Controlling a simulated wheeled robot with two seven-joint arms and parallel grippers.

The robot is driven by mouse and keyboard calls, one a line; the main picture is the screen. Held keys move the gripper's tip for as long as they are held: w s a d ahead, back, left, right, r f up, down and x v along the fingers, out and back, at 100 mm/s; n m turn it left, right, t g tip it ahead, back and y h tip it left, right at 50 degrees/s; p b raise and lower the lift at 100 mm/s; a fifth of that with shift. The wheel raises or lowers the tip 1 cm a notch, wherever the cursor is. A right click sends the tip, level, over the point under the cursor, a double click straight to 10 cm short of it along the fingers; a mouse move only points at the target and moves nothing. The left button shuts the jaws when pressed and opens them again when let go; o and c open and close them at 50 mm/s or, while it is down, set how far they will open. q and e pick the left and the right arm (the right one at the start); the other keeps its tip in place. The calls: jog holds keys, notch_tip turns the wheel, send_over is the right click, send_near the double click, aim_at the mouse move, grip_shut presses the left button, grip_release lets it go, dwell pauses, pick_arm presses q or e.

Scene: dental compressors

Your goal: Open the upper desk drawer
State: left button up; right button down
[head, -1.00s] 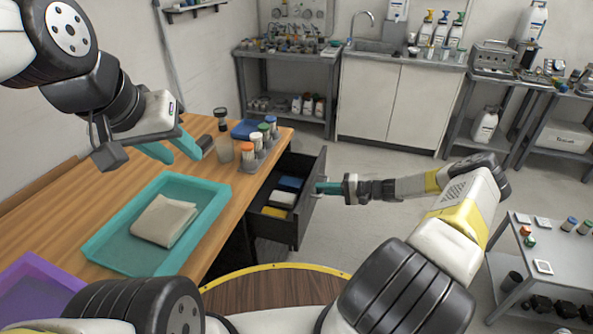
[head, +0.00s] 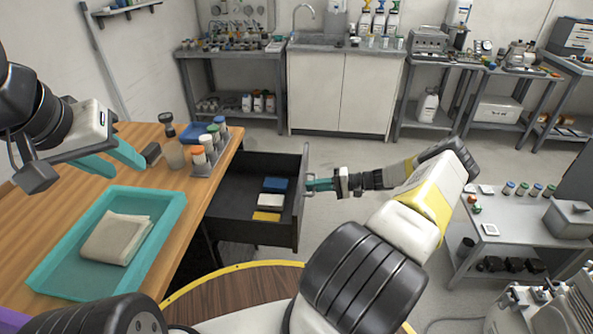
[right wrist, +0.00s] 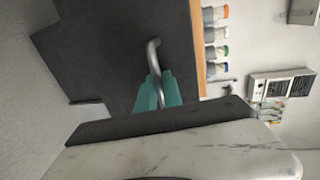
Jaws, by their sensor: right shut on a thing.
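The upper desk drawer (head: 237,228) is black and stands well pulled out from the wooden desk (head: 60,240). Blue, white and yellow packets (head: 270,200) lie inside it. My right gripper (head: 318,185) has teal fingers and is shut on the silver drawer handle (head: 305,178) at the drawer's front. In the right wrist view the teal fingers (right wrist: 158,92) close around the curved metal handle (right wrist: 153,55) on the dark drawer front (right wrist: 115,45). My left gripper (head: 120,160) is above the desk, its teal fingers apart, with nothing seen between them.
A teal tray (head: 165,232) with a folded beige cloth (head: 117,238) lies on the desk. A rack of capped bottles (head: 208,155) stands by the desk's right edge. A grey cart (head: 520,235) is at the right. Open floor lies beyond the drawer.

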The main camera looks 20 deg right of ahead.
jog(key=shift+w+d+r, duration=0.15)
jog(key=shift+w+r, duration=0.05)
jog(key=shift+w, duration=0.05)
jog(key=c, duration=1.5)
grip_release()
jog(key=shift+f, duration=0.1)
jog(key=shift+s, duration=0.1)
jog(key=v, duration=0.7)
jog(key=shift+s+d, duration=0.1)
